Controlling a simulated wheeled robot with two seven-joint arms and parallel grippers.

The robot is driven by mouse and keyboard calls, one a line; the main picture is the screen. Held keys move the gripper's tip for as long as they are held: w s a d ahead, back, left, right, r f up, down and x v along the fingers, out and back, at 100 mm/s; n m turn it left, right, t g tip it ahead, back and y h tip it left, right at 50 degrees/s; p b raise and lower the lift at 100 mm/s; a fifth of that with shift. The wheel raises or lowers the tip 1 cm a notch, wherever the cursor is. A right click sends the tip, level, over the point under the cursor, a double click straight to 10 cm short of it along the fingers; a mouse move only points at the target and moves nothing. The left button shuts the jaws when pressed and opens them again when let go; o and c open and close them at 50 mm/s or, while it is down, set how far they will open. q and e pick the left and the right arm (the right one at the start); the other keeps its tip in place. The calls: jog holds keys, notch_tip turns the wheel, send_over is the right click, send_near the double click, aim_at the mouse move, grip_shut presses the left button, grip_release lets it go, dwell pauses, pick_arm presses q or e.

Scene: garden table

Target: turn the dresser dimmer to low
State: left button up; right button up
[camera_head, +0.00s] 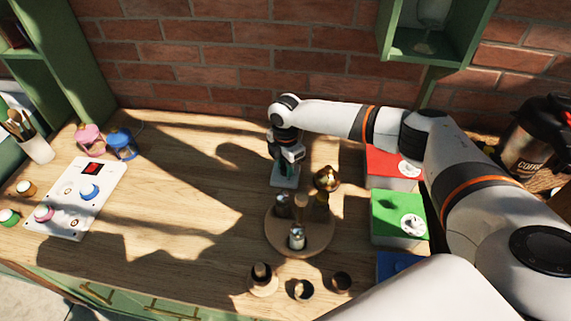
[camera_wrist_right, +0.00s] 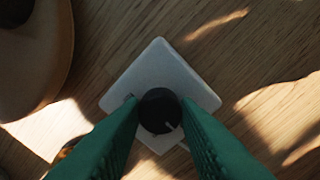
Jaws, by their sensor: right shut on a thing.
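The dimmer is a white square plate (camera_wrist_right: 165,72) with a round black knob (camera_wrist_right: 160,112) in the middle, seen from above in the right wrist view. In the head view the plate (camera_head: 285,182) lies on the wooden top behind the round wooden tray. My right gripper (camera_head: 286,165) points straight down over it. Its green fingers, also in the right wrist view (camera_wrist_right: 161,108), are shut on the knob from both sides. A small pale mark on the knob points to the lower right there. The fingers hide part of the plate. My left gripper is out of view.
The round tray (camera_head: 283,244) with shakers stands just in front, with a brass-coloured round object (camera_head: 327,178) close by. Red (camera_head: 383,168) and green (camera_head: 388,214) boxes stand to the right, under my arm. A white panel with knobs (camera_head: 68,215) lies left. The wood between is clear.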

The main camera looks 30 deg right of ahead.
aim_at(285, 168)
jog(key=shift+r+m+p, duration=0.15)
jog(key=shift+m+p, duration=0.65)
jog(key=shift+p, duration=0.15)
jog(key=m+p, duration=0.2)
jog(key=shift+a+m, duration=0.1)
jog(key=shift+m, duration=0.2)
jog(key=shift+m+p, duration=0.95)
jog(key=shift+m, duration=0.25)
jog(key=shift+w+m+p, duration=0.1)
jog(key=shift+m+p, duration=0.85)
jog(key=shift+m, duration=0.65)
jog(key=o, duration=1)
jog(key=shift+c, duration=0.2)
notch_tip(285, 168, up, 12)
jog(key=b, duration=0.2)
jog(key=shift+b, duration=0.35)
